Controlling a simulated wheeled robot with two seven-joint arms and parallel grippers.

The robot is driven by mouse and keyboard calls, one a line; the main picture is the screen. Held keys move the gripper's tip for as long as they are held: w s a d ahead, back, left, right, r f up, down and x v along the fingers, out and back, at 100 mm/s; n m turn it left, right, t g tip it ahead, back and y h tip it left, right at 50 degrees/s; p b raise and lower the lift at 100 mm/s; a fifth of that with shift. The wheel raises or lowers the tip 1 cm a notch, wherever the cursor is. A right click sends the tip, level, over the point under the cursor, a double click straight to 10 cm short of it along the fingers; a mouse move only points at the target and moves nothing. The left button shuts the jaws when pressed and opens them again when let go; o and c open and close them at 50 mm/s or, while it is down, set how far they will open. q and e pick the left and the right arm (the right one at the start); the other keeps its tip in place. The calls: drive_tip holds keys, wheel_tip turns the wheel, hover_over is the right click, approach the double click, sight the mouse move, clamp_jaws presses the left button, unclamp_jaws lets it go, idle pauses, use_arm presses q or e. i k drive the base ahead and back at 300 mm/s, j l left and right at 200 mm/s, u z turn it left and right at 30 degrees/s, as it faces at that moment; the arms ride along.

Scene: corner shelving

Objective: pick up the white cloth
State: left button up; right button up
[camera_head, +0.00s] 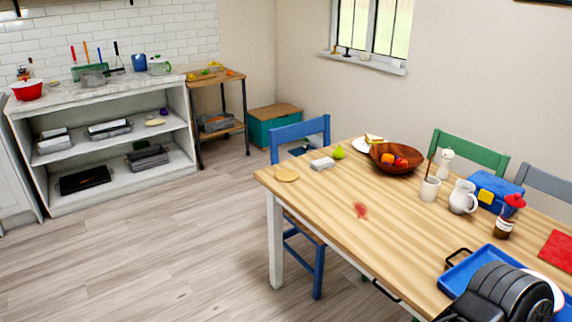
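A small white folded thing (322,164), which looks like the white cloth, lies flat near the far left end of the wooden table (320,207). Nothing covers the white thing. Neither of my grippers shows in the head view, so I cannot see whether they are open or shut.
A fruit bowl (394,168), mug (429,190), pitcher (463,197) and blue box (494,191) stand on the table. A blue tray (461,273) is at front right, partly covered by a dark ribbed shape. A blue chair (300,131) stands at the left end. The left floor is clear.

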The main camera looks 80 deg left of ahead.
sight(321, 164)
drive_tip(key=u, duration=2.5)
drive_tip(key=i+j+z, duration=0.1)
drive_tip(key=i+j, duration=0.3)
drive_tip(key=i+j+z, duration=0.1)
drive_tip(key=i+j, duration=0.3)
drive_tip(key=j, duration=0.2)
drive_tip(key=i+j+z, duration=0.1)
drive_tip(key=i+j, duration=0.25)
drive_tip(key=j, duration=0.15)
drive_tip(key=i+j+z, duration=0.1)
drive_tip(key=i+j, duration=0.25)
drive_tip(key=j, duration=0.25)
drive_tip(key=i+j, duration=0.35)
drive_tip(key=j, duration=0.25)
drive_tip(key=i+j+z, duration=0.15)
drive_tip(key=i+j, duration=0.2)
drive_tip(key=j, duration=0.2)
drive_tip(key=i+j+z, duration=0.1)
drive_tip(key=i+j, duration=0.2)
drive_tip(key=j, duration=0.35)
drive_tip(key=i+j+z, duration=0.1)
drive_tip(key=i+j, duration=0.15)
drive_tip(key=j, duration=0.4)
